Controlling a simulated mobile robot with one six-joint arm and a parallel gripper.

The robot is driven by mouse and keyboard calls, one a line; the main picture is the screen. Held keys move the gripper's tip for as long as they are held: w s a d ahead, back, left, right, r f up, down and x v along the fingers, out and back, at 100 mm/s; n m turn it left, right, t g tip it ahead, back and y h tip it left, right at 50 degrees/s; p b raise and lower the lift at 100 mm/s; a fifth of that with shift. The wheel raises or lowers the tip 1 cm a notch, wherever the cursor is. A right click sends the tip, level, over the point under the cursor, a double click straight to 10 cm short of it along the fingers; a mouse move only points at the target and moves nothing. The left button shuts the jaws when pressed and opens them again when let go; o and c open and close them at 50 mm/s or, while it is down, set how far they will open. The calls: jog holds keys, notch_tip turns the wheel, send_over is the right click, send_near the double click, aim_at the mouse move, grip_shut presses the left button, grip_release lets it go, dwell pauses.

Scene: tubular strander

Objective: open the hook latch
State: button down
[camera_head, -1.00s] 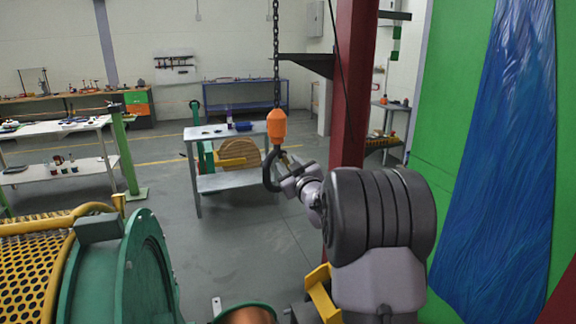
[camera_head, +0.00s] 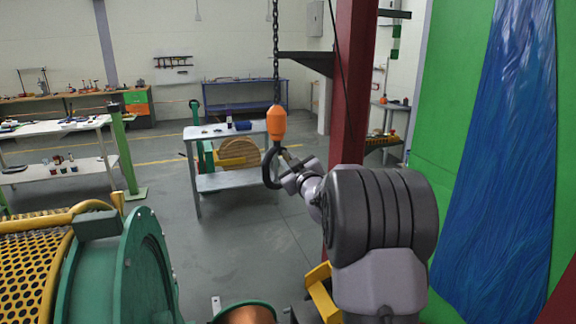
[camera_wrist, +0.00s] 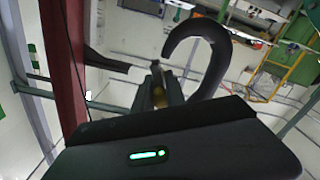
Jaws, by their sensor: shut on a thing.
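A dark crane hook (camera_head: 267,172) hangs below an orange block (camera_head: 276,123) on a chain. Its large curve also shows in the wrist view (camera_wrist: 219,62), to the right of the fingers. My gripper (camera_head: 286,160) is at the right side of the hook, at its mouth. In the wrist view my gripper (camera_wrist: 160,82) is shut on a small part with a yellowish patch, seemingly the hook latch (camera_wrist: 159,97). The fingers hide most of this part. I cannot tell the latch's exact angle.
A red column (camera_head: 352,90) stands just right of the hook, behind my arm. A grey table (camera_head: 235,181) is beyond the hook. A green reel flange (camera_head: 110,275) and yellow mesh guard (camera_head: 30,262) are at lower left. Open floor lies between.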

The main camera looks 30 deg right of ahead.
jog(key=shift+s+d+n+b, duration=0.1)
jog(key=shift+d+n+b, duration=0.2)
jog(key=shift+n+b, duration=0.95)
jog(key=n+b, duration=0.1)
jog(key=r+n+b, duration=0.1)
jog(key=n, duration=0.1)
jog(key=shift+s+d+n, duration=0.1)
jog(key=shift+d+n, duration=0.15)
jog(key=shift+d, duration=0.1)
jog(key=shift+d+r+n+b, duration=0.1)
jog(key=shift+r+n+b, duration=0.35)
jog(key=shift+n, duration=0.55)
jog(key=shift+d+r+n+b, duration=0.1)
jog(key=shift+r+n+b, duration=0.1)
jog(key=shift+n+b, duration=0.6)
jog(key=shift+d+r+n+b, duration=0.1)
jog(key=shift+r+n+b, duration=0.25)
jog(key=shift+n, duration=0.85)
jog(key=c, duration=1.4)
grip_release()
jog(key=shift+o, duration=0.2)
jog(key=shift+s, duration=0.1)
